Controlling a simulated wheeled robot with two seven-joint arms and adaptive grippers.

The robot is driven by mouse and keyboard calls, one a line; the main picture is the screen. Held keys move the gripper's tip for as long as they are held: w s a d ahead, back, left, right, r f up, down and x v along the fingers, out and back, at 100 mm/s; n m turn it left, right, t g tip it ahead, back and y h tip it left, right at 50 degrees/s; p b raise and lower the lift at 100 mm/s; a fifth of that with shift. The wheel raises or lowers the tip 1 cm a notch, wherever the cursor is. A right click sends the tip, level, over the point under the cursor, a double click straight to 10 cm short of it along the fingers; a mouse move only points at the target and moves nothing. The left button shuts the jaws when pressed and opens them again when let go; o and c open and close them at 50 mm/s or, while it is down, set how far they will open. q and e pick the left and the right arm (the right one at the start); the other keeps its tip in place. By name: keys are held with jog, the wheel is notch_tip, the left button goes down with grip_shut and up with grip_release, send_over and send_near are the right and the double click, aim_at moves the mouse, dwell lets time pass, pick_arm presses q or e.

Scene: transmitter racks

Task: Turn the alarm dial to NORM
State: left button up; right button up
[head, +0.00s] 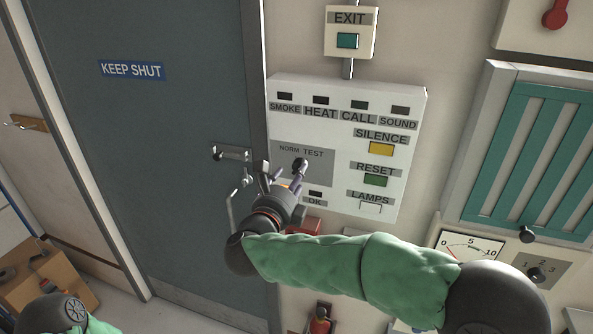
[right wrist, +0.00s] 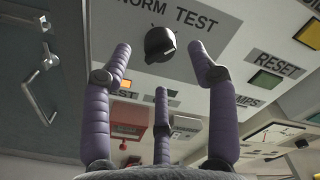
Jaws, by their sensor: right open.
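The alarm dial is a small black knob (head: 301,164) on the grey NORM/TEST plate of the white alarm panel (head: 399,200). NORM is printed to its upper left and TEST to its upper right. The dial shows large in the right wrist view (right wrist: 158,44); a small pale mark is on it, but I cannot tell surely which label it points at. My right gripper (head: 279,178) is open in front of the panel, just left of and below the dial. In the right wrist view its purple fingers (right wrist: 160,62) are spread with the dial beyond and between the tips, apparently untouched.
The panel also has a yellow SILENCE button (head: 381,149), a green RESET button (head: 375,180) and an OK lamp (head: 315,194). A door handle (head: 232,153) juts out left of the gripper on the grey door (head: 130,130). A red box (head: 303,227) is below the panel.

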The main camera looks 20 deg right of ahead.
aim_at(297, 171)
jog(key=shift+x, duration=1.8)
jog(key=c, duration=1.1)
